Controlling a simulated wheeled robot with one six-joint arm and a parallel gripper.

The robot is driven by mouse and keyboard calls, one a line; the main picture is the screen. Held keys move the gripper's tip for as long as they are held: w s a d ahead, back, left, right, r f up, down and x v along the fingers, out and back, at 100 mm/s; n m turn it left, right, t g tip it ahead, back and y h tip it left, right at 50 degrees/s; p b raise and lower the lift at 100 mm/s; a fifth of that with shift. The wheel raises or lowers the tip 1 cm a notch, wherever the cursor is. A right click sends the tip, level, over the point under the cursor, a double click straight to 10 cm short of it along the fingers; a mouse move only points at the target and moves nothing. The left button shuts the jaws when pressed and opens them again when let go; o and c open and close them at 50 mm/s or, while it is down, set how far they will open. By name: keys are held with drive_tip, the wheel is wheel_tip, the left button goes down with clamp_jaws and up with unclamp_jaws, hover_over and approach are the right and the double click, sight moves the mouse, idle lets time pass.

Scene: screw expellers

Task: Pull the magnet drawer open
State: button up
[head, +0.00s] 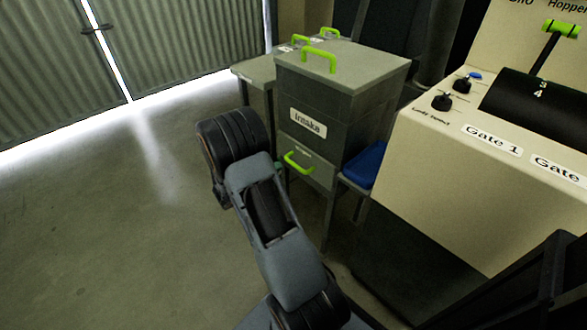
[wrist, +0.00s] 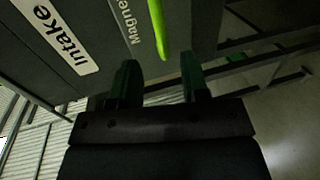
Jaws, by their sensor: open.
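The magnet drawer (head: 305,163) is the lower front panel of the grey intake box, with a green bar handle (head: 296,164) across it. It appears shut, flush under the panel labelled "Intake". In the wrist view the drawer front (wrist: 195,22) shows part of a "Magnet" label, and the green handle (wrist: 157,28) runs down from the top edge. My gripper (wrist: 160,82) is open and empty. The lower end of the handle is ahead of the gap between the fingers, and I cannot tell whether they touch it.
The intake box (head: 340,70) has a lid with green handles and stands on a metal frame. A blue object (head: 364,166) lies beside it on the right. A beige control panel (head: 480,190) stands farther right. The floor to the left (head: 110,230) is clear.

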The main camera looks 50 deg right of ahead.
sight(293, 165)
drive_tip(key=b+x, duration=0.1)
drive_tip(key=x, duration=0.8)
drive_tip(key=shift+b, duration=0.3)
clamp_jaws()
